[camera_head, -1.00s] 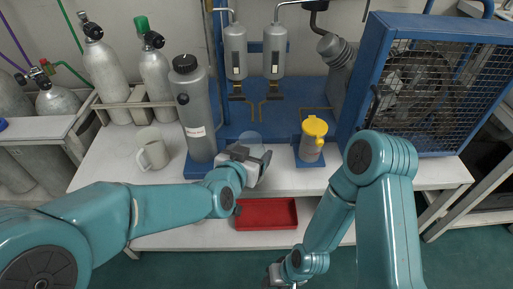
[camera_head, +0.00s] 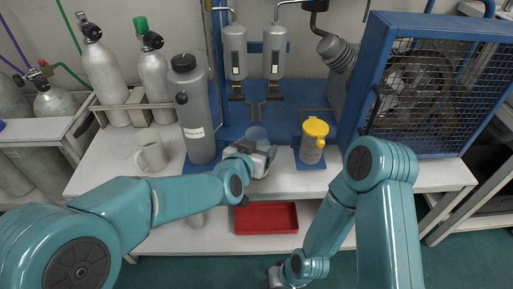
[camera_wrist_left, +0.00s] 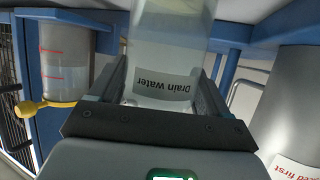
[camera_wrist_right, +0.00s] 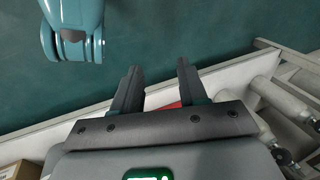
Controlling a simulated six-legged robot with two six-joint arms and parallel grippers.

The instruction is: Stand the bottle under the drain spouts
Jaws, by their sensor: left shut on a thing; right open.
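The clear bottle labelled "Drain Water" (camera_wrist_left: 164,75) is between the fingers of my left gripper (camera_wrist_left: 158,95), which is shut on it. In the head view only the bottle's pale upper part (camera_head: 256,133) shows above my left gripper (camera_head: 257,155); its base is hidden. My right gripper (camera_wrist_right: 158,88) is open and empty, low in front of the bench.
A yellow-capped jar (camera_head: 312,148) stands right of the bottle. A tall grey cylinder (camera_head: 195,115) and a mug (camera_head: 150,152) stand to the left. A red tray (camera_head: 266,218) lies on the lower shelf. A blue caged fan unit (camera_head: 430,85) fills the right.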

